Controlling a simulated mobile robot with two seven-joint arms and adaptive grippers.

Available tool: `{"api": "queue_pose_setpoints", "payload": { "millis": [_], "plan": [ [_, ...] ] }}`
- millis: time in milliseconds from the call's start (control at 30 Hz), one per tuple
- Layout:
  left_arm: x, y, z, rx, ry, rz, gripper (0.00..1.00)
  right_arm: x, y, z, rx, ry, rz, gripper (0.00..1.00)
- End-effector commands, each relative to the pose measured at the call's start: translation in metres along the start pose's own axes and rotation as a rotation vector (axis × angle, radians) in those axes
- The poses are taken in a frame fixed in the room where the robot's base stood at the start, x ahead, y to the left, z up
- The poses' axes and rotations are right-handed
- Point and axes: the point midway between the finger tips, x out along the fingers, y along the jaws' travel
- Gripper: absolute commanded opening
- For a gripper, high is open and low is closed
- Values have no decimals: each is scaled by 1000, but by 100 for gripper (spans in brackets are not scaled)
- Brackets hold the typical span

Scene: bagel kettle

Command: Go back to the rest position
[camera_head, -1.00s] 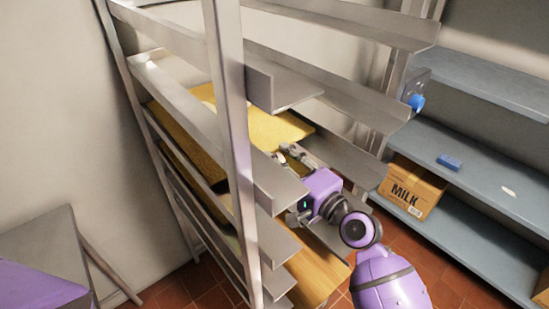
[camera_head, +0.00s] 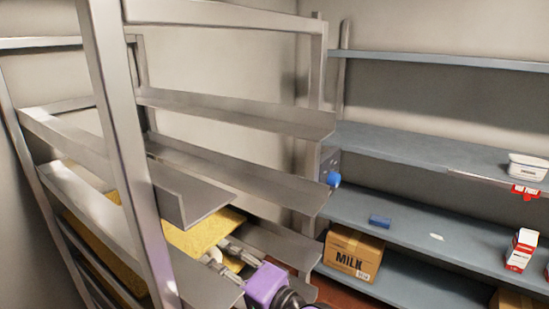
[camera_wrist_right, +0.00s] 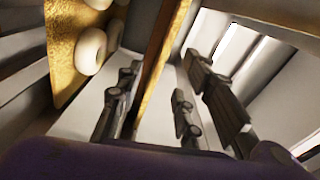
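My right gripper (camera_head: 222,256) reaches into the metal rack from the lower middle of the head view, with its purple body low in the picture. In the right wrist view its fingers (camera_wrist_right: 155,108) stand apart with a gap between them. The edge of a golden-brown board (camera_wrist_right: 160,62) shows in the gap, and I see no finger pressed on it. Pale round bagels (camera_wrist_right: 92,50) lie on a yellow board (camera_wrist_right: 62,42) at the left of that view. Yellow boards (camera_head: 198,232) also show in the rack in the head view. My left gripper is not in view.
The rack's upright post (camera_head: 128,150) and metal ledges (camera_head: 235,170) stand close around my right gripper.

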Motion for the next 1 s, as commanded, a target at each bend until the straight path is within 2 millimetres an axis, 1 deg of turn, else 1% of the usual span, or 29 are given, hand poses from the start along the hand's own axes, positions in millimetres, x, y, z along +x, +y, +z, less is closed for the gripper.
{"api": "queue_pose_setpoints", "payload": {
  "millis": [67, 167, 267, 367, 400, 467, 500, 567, 600, 667, 700, 767, 800, 867, 900, 967, 1000],
  "plan": [
    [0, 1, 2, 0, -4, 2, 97, -1, -1, -10, -143, 36, 14, 34],
    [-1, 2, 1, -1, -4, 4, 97, -13, 13, -23, -324, 95, 65, 34],
    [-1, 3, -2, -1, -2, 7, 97, -39, 43, -33, -491, 159, 154, 34],
    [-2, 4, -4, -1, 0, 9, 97, -71, 77, -38, -630, 204, 259, 34],
    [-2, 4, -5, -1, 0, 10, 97, -86, 92, -39, -679, 218, 307, 34],
    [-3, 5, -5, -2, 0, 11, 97, -111, 116, -38, -751, 232, 384, 34],
    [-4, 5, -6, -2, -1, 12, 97, -130, 132, -35, -798, 238, 441, 34],
    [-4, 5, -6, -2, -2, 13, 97, -163, 158, -30, -864, 239, 535, 34],
    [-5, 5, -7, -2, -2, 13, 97, -186, 176, -24, -904, 233, 600, 34],
    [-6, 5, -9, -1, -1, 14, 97, -224, 200, -13, -958, 218, 699, 34],
    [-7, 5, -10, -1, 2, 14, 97, -249, 215, -3, -984, 203, 761, 34],
    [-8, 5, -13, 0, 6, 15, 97, -287, 235, 13, -1014, 174, 853, 34],
    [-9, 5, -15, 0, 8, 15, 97, -313, 248, 25, -1025, 153, 911, 34],
    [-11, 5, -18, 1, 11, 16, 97, -349, 263, 45, -1026, 121, 987, 34],
    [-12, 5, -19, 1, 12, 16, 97, -371, 271, 59, -1017, 101, 1031, 34],
    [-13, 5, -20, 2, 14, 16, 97, -401, 282, 80, -993, 75, 1086, 34],
    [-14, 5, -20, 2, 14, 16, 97, -418, 288, 93, -972, 59, 1115, 34]
  ]
}}
